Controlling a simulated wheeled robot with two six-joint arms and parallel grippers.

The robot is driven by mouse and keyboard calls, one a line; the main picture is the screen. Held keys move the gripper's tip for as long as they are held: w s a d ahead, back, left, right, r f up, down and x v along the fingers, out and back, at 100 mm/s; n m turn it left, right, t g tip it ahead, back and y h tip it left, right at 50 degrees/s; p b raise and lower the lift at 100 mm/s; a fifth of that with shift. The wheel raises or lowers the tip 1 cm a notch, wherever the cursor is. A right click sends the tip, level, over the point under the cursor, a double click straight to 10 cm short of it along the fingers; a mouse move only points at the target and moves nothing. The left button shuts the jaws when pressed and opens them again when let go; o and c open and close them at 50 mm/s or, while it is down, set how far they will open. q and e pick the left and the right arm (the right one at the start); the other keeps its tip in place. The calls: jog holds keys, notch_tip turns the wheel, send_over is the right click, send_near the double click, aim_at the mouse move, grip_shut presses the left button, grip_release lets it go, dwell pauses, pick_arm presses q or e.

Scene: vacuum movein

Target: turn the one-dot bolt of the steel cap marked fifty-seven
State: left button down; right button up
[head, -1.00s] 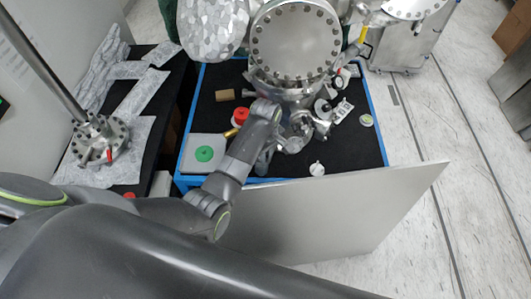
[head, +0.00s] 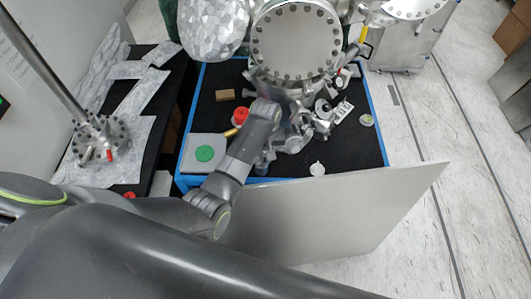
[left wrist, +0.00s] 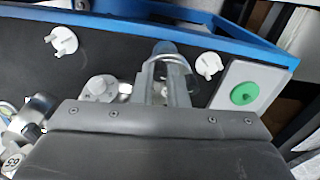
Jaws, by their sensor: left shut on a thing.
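My left gripper (head: 265,160) is low over the near part of the black bench top, left of the steel fittings (head: 301,122). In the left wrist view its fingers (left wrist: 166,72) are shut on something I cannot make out. A rounded grey-blue piece (left wrist: 166,49) shows at their tips. A steel fitting (left wrist: 101,87) is just left of the fingers. A round steel part with dark digits (left wrist: 12,160) is at the lower left, but I cannot read them surely. I cannot make out the number fifty-seven or a one-dot bolt. My right gripper is not in view.
A large bolted steel chamber (head: 296,40) stands at the back.

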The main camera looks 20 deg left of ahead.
pick_arm(q)
jog(key=shift+m, duration=2.3)
jog(key=c, duration=1.4)
grip_release()
jog(key=shift+c, duration=0.2)
jog(key=shift+r, duration=0.1)
